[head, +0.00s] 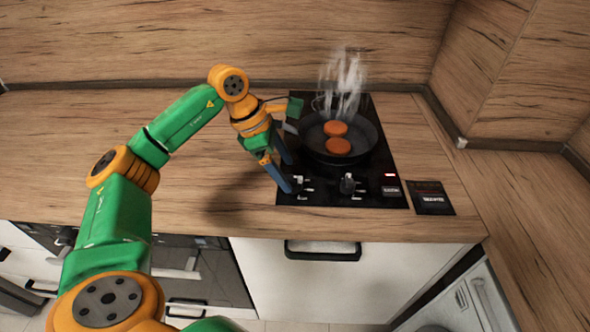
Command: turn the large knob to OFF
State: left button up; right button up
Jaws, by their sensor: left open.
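The black hob (378,150) is set in the wooden worktop. A black knob (348,185) stands on its front strip, with white marks around it. More white marks and a dark shape, perhaps a second knob (300,184), show to the left, beside my fingertips. I cannot tell which knob is the large one or read the settings. My left gripper (291,177) is open, with its blue fingers pointing down at the hob's front left corner. I cannot tell whether it touches anything. My right gripper is not in view.
A dark pan (369,134) with two orange-brown patties (336,128) stands on the hob, steaming. A small red light (390,175) glows at the front right. A dark labelled plate (431,198) lies right of the hob. The worktop left of the hob is clear.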

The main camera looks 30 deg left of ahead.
aim_at(290, 177)
pick_arm(q)
jog(key=x, duration=0.3)
jog(key=shift+w+f, duration=0.15)
jog(key=c, duration=0.6)
grip_shut()
